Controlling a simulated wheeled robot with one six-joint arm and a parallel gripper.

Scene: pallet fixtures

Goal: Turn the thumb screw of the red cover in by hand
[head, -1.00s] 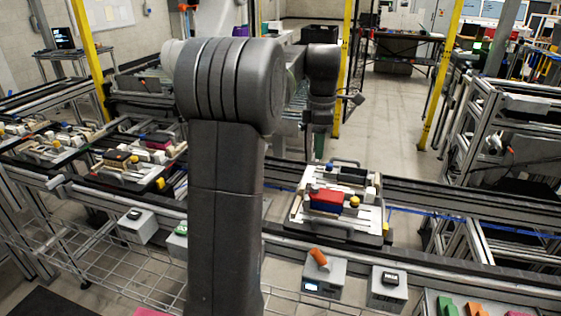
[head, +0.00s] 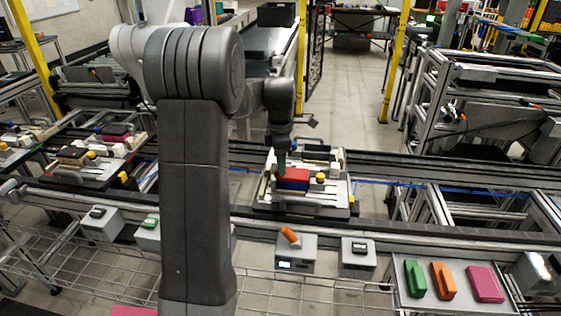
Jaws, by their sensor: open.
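The red cover (head: 294,174) lies on a blue block (head: 291,185) in the pallet fixture (head: 340,203) on the conveyor, in the middle of the head view. My gripper (head: 282,168) points down at the left end of the red cover. It is open, but small and dark here, and its fingers are hard to make out. I cannot tell whether it touches the cover. The thumb screw cannot be made out; the gripper may hide it. A yellow knob (head: 320,178) stands just right of the cover.
Other loaded pallets (head: 95,150) stand on the conveyor at left. In front are a grey box with an orange handle (head: 290,236), another grey box (head: 358,254), and a tray (head: 455,296) with green, orange and pink pieces. The conveyor right of the pallet is clear.

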